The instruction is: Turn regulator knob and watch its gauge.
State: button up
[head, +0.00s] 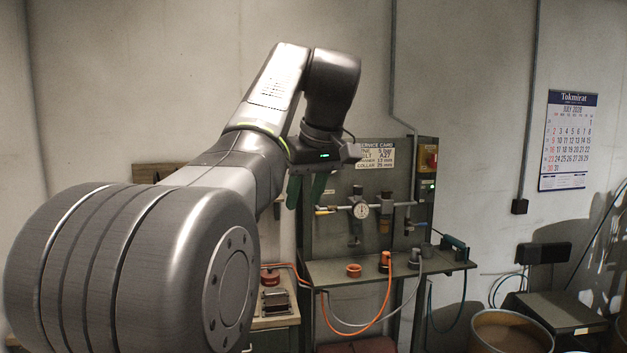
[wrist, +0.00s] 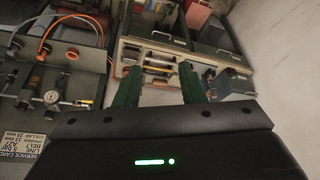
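The round white-faced gauge (head: 361,210) sits on the pipe line of the green service panel (head: 323,233). It also shows in the wrist view (wrist: 51,97) at the left edge area. Its needle is too small to read. A dark regulator body with a small knob-like top (head: 358,190) is at the gauge; I cannot tell the knob's exact shape. My gripper (head: 307,203) hangs left of the gauge, apart from it. In the wrist view its green fingers (wrist: 158,82) stand wide apart with nothing between them.
A shelf (head: 340,272) below the panel holds an orange ring (head: 354,270) and fittings with orange and grey hoses. A service card (head: 374,156) is partly behind my arm. A bench with drawers (wrist: 150,55) lies beyond my fingers. A barrel (head: 510,325) stands at lower right.

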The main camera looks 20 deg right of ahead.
aim_at(358, 189)
jog(key=i+l, duration=0.15)
jog(key=l, duration=0.2)
jog(key=i+l+u, duration=0.1)
jog(key=l, duration=0.25)
jog(key=i+l, duration=0.25)
jog(key=l, duration=0.15)
jog(key=i+l+u, duration=0.15)
jog(key=l, duration=0.2)
jog(key=i+l, duration=0.15)
jog(key=l, duration=0.2)
jog(key=i+l+u, duration=0.1)
jog(key=l, duration=0.3)
jog(key=i+l, duration=0.15)
jog(key=l, duration=0.25)
jog(key=i+l+u, duration=0.1)
jog(key=l, duration=0.3)
